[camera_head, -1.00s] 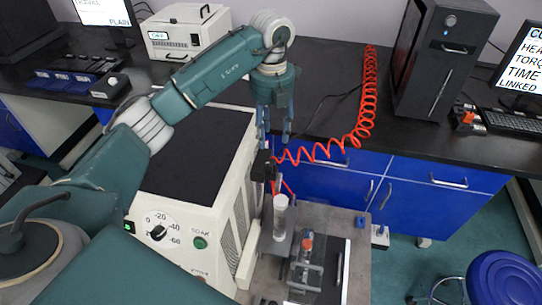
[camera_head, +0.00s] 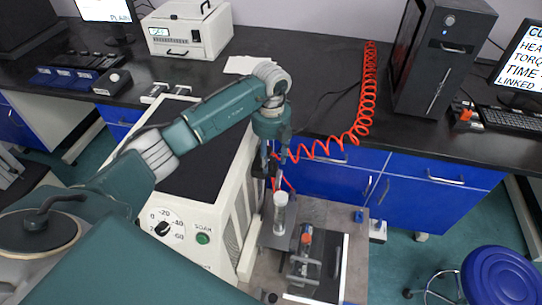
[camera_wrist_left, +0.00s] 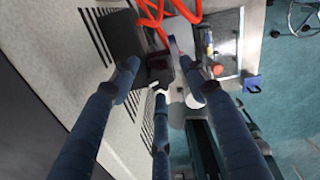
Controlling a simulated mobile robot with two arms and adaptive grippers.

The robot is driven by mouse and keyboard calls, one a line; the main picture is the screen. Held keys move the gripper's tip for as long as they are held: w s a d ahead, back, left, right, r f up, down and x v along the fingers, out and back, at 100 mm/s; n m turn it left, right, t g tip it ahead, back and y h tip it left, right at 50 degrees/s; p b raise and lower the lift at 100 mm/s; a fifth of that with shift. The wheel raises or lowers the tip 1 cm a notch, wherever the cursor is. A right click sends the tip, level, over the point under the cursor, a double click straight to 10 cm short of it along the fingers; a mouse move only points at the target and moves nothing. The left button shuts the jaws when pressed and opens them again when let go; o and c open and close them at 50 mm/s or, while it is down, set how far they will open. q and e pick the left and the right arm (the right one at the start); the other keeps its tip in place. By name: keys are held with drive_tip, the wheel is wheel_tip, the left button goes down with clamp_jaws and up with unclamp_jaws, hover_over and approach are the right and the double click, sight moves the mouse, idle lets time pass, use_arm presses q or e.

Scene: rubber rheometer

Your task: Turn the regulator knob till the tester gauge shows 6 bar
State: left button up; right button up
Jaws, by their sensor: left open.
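My left gripper (camera_head: 273,160) hangs fingers-down beside the beige cabinet. Its fingers are spread open. In the left wrist view the gripper (camera_wrist_left: 160,75) has three dark blue fingers around a small dark knob-like part (camera_wrist_left: 160,68). I take this part to be the regulator knob; contact cannot be told. A dark block (camera_wrist_left: 118,36), seemingly the regulator body, sits beside it against the cabinet side. In the head view this block (camera_head: 259,168) is partly hidden by the fingers. I cannot make out a tester gauge or its reading. My right gripper is not in view.
The beige cabinet (camera_head: 225,215) has a dial and green button. A coiled red hose (camera_head: 368,90) runs down near the fingers. A clear cylinder (camera_head: 281,215) and a metal fixture (camera_head: 305,255) stand close below. A blue stool (camera_head: 500,275) is at lower right.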

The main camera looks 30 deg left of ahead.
sight(271, 160)
use_arm(q)
drive_tip(key=shift+f, duration=0.15)
clamp_jaws()
drive_tip(key=shift+m+b, duration=0.55)
drive_tip(key=shift+m, duration=0.45)
unclamp_jaws()
wheel_tip(271, 160, up, 12)
